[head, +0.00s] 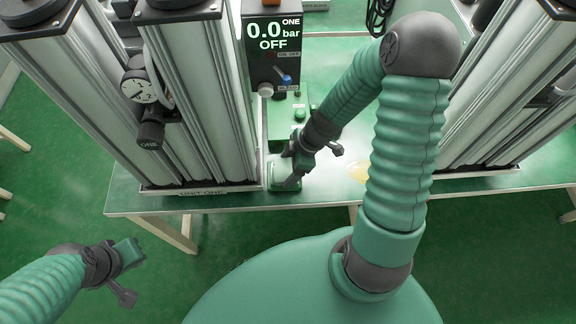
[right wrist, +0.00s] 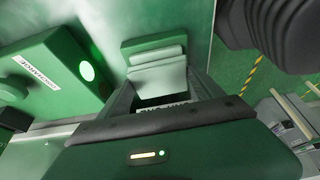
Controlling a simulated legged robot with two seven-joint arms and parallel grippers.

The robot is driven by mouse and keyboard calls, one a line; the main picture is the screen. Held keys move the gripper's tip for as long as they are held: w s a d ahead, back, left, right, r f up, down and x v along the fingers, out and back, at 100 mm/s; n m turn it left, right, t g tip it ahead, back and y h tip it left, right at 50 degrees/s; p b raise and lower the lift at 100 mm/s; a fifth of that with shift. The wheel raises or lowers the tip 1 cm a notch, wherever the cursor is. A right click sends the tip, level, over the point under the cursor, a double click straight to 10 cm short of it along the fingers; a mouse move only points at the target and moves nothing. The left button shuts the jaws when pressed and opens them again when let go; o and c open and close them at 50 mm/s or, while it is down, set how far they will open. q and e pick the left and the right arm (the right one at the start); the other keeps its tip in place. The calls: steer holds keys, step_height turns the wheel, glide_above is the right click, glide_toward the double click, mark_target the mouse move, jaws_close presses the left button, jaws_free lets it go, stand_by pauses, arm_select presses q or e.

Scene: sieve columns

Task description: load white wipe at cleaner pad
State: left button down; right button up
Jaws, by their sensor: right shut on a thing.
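My right gripper (head: 290,182) is at the front edge of the bench, over a small green-edged pad (head: 282,163). In the right wrist view, its dark fingers (right wrist: 163,98) are shut around a pale white folded wipe (right wrist: 157,78). The green part of the pad (right wrist: 150,42) shows just beyond the wipe. Whether the wipe touches the pad is hard to tell. My left gripper (head: 133,252) hangs empty-looking at the lower left, off the bench, and its jaw gap is not clear.
A green box with a lit green button (right wrist: 87,71) stands beside the pad. Behind is a dark panel (head: 272,42) reading 0.0 bar OFF. Tall columns (head: 200,100) with a gauge (head: 138,86) stand left; more columns (head: 520,95) stand right.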

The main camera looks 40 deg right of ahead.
mark_target(288, 170)
steer(key=shift+r+p, duration=2.5)
steer(key=shift+r, duration=1)
